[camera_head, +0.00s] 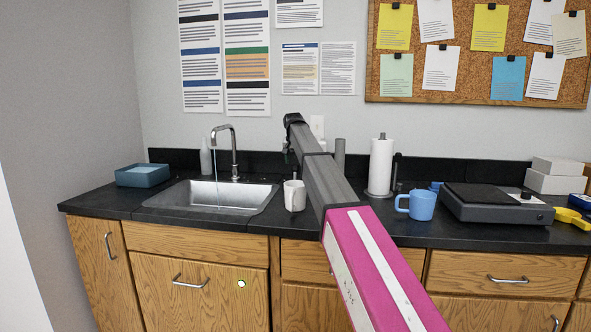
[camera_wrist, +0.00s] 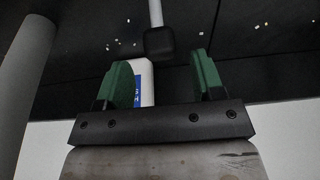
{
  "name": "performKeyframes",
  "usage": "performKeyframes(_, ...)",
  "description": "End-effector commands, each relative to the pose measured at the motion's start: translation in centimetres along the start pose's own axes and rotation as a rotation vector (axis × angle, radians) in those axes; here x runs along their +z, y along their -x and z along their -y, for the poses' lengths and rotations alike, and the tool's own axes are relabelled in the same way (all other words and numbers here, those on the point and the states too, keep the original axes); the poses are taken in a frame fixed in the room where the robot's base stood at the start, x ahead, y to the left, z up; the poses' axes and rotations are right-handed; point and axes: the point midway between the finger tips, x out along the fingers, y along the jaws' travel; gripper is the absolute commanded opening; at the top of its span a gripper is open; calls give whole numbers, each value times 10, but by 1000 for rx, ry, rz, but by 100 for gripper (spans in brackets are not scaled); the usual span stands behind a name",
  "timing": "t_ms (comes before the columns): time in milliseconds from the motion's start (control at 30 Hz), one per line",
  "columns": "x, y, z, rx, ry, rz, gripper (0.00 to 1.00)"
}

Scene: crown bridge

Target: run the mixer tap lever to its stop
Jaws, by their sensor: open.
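The tap (camera_head: 235,150) stands behind the sink in the head view, with a thin stream of water falling from its spout. I cannot make out its lever clearly there. In the wrist view my gripper (camera_wrist: 166,76) has its two green fingers apart with a gap between them. A pale rod ending in a dark block (camera_wrist: 159,42) shows beyond the fingertips, above the gap; I cannot tell whether it is the lever. A white object with a blue label (camera_wrist: 144,84) shows partly behind the left finger. The gripper itself does not show in the head view.
The sink (camera_head: 222,196) is set in a black counter. A soap bottle (camera_head: 205,158) and blue tray (camera_head: 142,175) stand left. A white mug (camera_head: 295,196), grey cylinder (camera_head: 340,156), paper roll (camera_head: 380,167), blue mug (camera_head: 421,205) and scale-like device (camera_head: 495,204) stand right.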

Motion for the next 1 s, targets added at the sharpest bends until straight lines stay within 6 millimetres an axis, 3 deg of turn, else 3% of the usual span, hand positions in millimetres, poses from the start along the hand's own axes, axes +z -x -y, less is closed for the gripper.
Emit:
performKeyframes(100,0,22,0,0,0,-1,62)
performKeyframes(300,1,42,0,0,0,0,62)
performKeyframes(667,1,47,0,0,0,1,62)
performKeyframes(800,3,48,-1,-6,26,-2,16)
performKeyframes(867,6,50,-3,-17,68,-6,0)
performKeyframes(1000,17,58,-9,-59,255,-33,0)
